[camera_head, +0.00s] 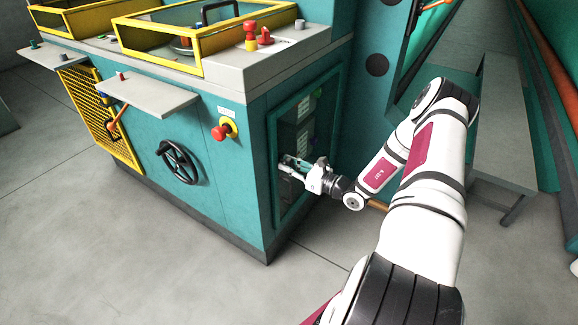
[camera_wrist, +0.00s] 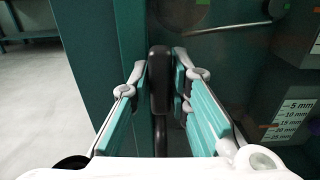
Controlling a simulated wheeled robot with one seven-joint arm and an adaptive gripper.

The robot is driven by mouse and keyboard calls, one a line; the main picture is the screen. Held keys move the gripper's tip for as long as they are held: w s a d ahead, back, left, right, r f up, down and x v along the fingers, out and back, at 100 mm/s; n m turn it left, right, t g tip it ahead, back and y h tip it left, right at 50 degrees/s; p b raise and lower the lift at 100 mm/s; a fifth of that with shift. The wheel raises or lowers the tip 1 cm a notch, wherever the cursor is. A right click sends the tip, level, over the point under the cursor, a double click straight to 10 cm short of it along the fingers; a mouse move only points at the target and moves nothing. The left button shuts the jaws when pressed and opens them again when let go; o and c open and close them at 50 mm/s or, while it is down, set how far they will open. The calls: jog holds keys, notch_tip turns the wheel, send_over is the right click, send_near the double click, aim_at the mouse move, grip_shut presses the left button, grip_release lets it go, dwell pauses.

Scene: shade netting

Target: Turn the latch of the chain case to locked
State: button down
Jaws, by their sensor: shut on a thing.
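The latch (camera_wrist: 160,70) is a black bar standing upright in the wrist view, between my two teal-padded fingers. My gripper (camera_wrist: 161,88) is shut on it, one finger on each side. In the head view my gripper (camera_head: 286,164) reaches the dark teal-framed panel (camera_head: 273,150) on the machine's right-hand face, which seems to be the chain case. The latch is too small and covered by the fingers to make out there. Its lower end is partly hidden in the wrist view, and no locked mark is readable.
A red and yellow knob (camera_head: 225,130) and a black handwheel (camera_head: 178,162) are on the machine's front face. A grey bench (camera_head: 505,150) stands at the right. In the wrist view a scale plate (camera_wrist: 292,120) is at the right. Grey floor is open at front left.

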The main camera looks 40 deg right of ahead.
jog(key=shift+d, duration=0.1)
jog(key=c, duration=1.6)
grip_release()
jog(key=shift+o, duration=0.2)
jog(key=v, duration=1.2)
